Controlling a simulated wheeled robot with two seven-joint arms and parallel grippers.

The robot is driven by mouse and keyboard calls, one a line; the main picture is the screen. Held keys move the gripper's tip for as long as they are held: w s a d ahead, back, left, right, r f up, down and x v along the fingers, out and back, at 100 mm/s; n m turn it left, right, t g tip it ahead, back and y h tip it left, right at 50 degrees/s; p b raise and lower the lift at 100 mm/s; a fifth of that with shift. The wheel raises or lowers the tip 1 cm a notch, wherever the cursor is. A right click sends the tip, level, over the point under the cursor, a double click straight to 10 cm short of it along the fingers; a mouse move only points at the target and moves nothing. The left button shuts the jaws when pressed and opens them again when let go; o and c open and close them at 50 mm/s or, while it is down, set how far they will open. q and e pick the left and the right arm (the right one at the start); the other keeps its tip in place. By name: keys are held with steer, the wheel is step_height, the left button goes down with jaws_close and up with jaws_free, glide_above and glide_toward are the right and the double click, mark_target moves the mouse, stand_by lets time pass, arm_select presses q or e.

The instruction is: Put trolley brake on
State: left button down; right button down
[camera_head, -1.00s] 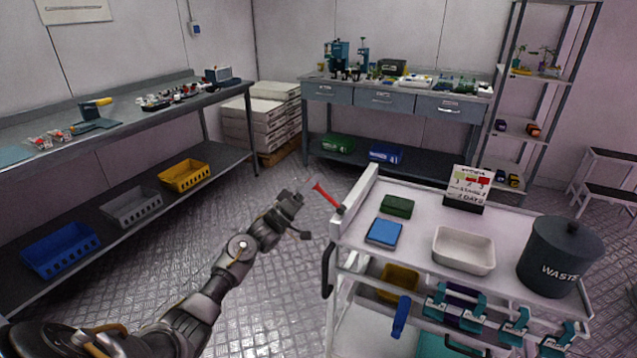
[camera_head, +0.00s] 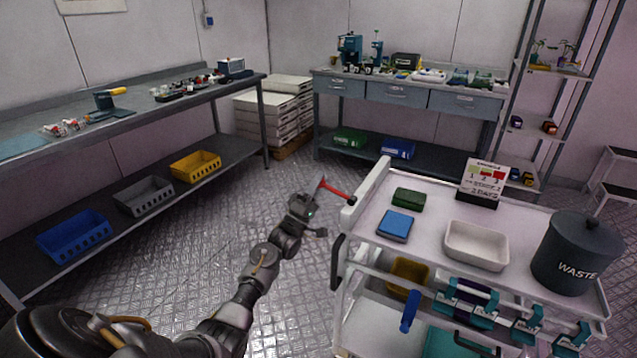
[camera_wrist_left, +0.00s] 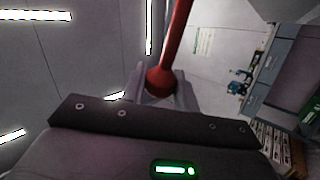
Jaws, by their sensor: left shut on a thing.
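The trolley (camera_head: 373,196) stands at the right in the head view, with a red brake lever (camera_head: 337,191) sticking out from its left upper edge. My left gripper (camera_head: 318,188) is at the outer end of this lever. In the left wrist view the red lever (camera_wrist_left: 176,40) runs up from its round knob, and the left gripper (camera_wrist_left: 160,88) has its fingers on either side of the knob, shut on it. The far contact is partly hidden by the knob. My right gripper is not in view.
On the trolley top are a green block (camera_head: 408,197), a blue block (camera_head: 395,225), a white tray (camera_head: 476,263), a calendar sign (camera_head: 483,180) and a waste bin (camera_head: 577,253). A long bench (camera_head: 150,115) stands left. Open floor lies between bench and trolley.

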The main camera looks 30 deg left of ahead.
arm_select(q)
steer(key=shift+f, duration=0.1)
steer(key=c, duration=1.1)
jaws_free()
steer(key=shift+s+f, duration=0.15)
steer(key=b+v, duration=0.1)
steer(key=v, duration=0.9)
steer(key=shift+s+f+b, duration=0.1)
steer(key=shift+f+b, duration=0.05)
steer(key=shift+b, duration=0.25)
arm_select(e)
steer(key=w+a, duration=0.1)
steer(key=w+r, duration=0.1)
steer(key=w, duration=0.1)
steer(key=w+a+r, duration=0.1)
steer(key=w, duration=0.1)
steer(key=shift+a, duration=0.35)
